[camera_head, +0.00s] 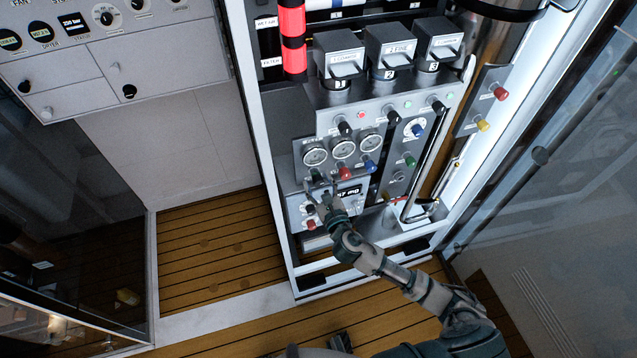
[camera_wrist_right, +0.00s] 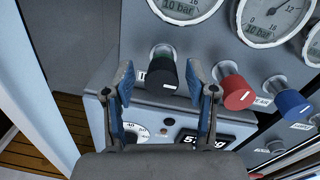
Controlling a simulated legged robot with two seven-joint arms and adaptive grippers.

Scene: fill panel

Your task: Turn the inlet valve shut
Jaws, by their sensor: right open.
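A dark, nearly black knob (camera_wrist_right: 164,74) with a label starting with "I" beside it sticks out below the left gauge in the right wrist view; it appears to be the inlet valve. In the head view the knob (camera_head: 315,173) is small and partly hidden by my gripper. My right gripper (camera_wrist_right: 159,88) is open, with one finger on each side of the knob and a visible gap on the left. Whether the right finger touches it I cannot tell. The gripper also shows in the head view (camera_head: 322,188), in front of the panel. My left gripper is not in view.
A red knob (camera_wrist_right: 237,92) sits close to the right finger, with a blue knob (camera_wrist_right: 289,104) beyond it. Round gauges (camera_head: 343,148) are above. A digital display (camera_wrist_right: 208,140) and a dial (camera_wrist_right: 133,130) are below. A glass door (camera_head: 560,150) stands at right.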

